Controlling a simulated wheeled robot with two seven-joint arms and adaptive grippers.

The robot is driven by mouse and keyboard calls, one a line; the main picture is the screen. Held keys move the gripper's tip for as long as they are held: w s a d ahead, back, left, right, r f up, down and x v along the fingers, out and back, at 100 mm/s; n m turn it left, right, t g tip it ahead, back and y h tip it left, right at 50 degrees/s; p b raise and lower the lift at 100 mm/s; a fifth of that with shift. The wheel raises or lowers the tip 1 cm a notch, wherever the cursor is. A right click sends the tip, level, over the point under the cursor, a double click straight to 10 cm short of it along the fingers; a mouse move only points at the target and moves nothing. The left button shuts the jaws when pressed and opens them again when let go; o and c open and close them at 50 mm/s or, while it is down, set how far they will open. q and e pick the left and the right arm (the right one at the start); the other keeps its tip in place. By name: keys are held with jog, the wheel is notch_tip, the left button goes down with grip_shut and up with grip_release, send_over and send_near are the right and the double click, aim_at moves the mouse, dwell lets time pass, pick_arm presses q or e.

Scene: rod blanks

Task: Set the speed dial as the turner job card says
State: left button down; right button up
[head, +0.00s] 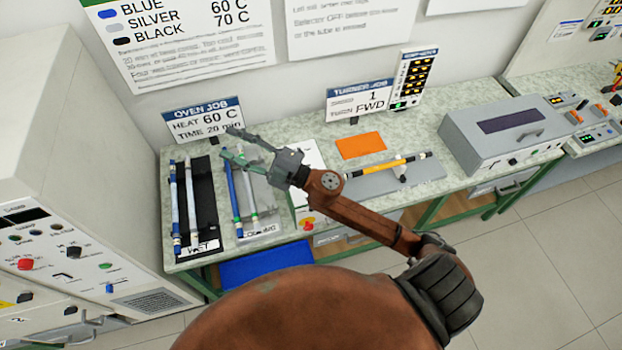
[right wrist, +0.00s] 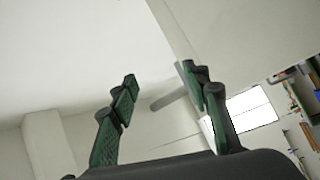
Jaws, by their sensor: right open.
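The turner job card (head: 360,101) stands at the back of the bench and reads speed 1, turn FWD. In front of it a rod with black ends and an orange-yellow middle (head: 375,168) lies across the grey turner base (head: 425,171). A white panel (head: 312,156) is left of the base, partly hidden by my right arm. I cannot make out the speed dial; it may be behind the arm. My right gripper (head: 229,143) is open and empty, above the bench's left part. Its spread fingers (right wrist: 160,80) also show in the right wrist view. My left gripper is not in view.
An oven job card (head: 203,120), a black tray (head: 205,170) and a grey tray (head: 266,227) with rods are at the left. A red knob on yellow (head: 307,224) is at the front. A grey lidded box (head: 475,145) stands right. An orange sheet (head: 360,145) lies behind the turner.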

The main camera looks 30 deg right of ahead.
jog(key=s+a+f+n+g+y, duration=0.3)
jog(key=s+a+f+n+g, duration=0.15)
jog(key=a+n+g, duration=0.4)
jog(key=d+f+n+g+h, duration=0.2)
jog(key=d+f+g+h, duration=0.15)
jog(key=f, duration=0.35)
jog(key=d+f+n+g+h, duration=0.2)
jog(key=d+f+n+h, duration=0.15)
jog(key=f, duration=0.35)
jog(key=d+h, duration=0.3)
jog(key=d, duration=0.4)
jog(key=w+d+f+m+g+h, duration=0.1)
jog(key=d+h, duration=0.2)
jog(key=d, duration=0.4)
jog(key=d+m+g+h, duration=0.1)
jog(key=d+h, duration=0.2)
jog(key=d, duration=0.5)
jog(key=shift+w+f, duration=0.25)
jog(key=shift+f, duration=0.15)
jog(key=shift+d+f, duration=0.2)
jog(key=shift+f+p, duration=0.9)
jog(key=shift+f, duration=2.7)
jog(key=shift+a, duration=0.1)
jog(key=shift+c, duration=0.5)
